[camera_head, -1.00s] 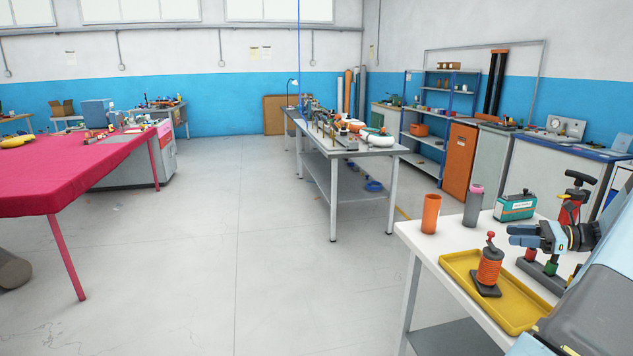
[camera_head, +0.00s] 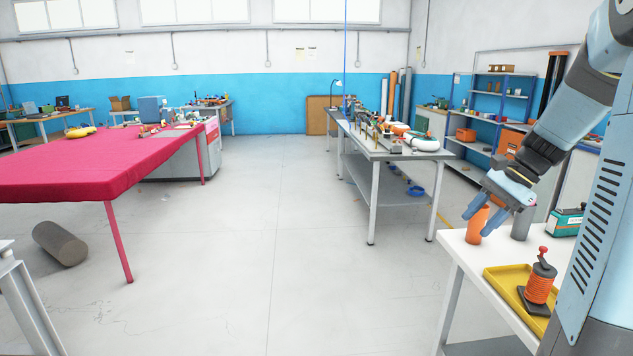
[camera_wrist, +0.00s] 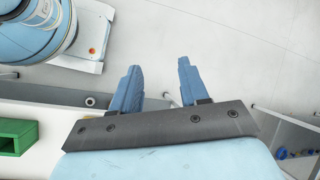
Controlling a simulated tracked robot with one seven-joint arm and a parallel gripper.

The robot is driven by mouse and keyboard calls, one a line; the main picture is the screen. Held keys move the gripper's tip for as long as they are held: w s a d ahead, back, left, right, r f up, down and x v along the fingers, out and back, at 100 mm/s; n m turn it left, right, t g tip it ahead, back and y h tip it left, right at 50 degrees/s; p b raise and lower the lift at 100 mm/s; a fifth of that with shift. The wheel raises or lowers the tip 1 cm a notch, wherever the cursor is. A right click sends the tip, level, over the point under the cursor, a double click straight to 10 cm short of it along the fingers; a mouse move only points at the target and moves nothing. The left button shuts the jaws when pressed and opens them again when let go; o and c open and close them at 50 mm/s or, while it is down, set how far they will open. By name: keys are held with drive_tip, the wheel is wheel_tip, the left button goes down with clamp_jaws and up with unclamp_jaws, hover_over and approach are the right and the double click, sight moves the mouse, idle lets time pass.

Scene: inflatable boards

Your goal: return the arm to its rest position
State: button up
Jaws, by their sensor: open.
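My gripper (camera_head: 487,216) is at the right in the head view, pointing down and to the left. It shows in front of the orange cup (camera_head: 474,229) and the grey bottle (camera_head: 521,224) on the white table. My arm is raised and bent at the right of the head view, with the forearm sloping down to the gripper. Whether the gripper touches the cup cannot be told.
The white table (camera_head: 462,252) holds a yellow tray (camera_head: 497,280), an orange-and-black spool device (camera_head: 540,285) and a teal box (camera_head: 566,223). A grey workbench (camera_head: 402,155) stands behind, and a red-covered table (camera_head: 90,165) stands left. The floor between is clear.

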drive_tip(key=s+a+r+n+t+h, duration=0.2)
drive_tip(key=s+a+n, duration=0.4)
drive_tip(key=s, duration=0.3)
drive_tip(key=s+a+r+n+t+h, duration=0.2)
drive_tip(key=s+a+n, duration=0.4)
drive_tip(key=s, duration=0.3)
drive_tip(key=shift+a+r+t+h, duration=0.35)
drive_tip(key=shift+r+h, duration=0.3)
drive_tip(key=shift+h, duration=0.45)
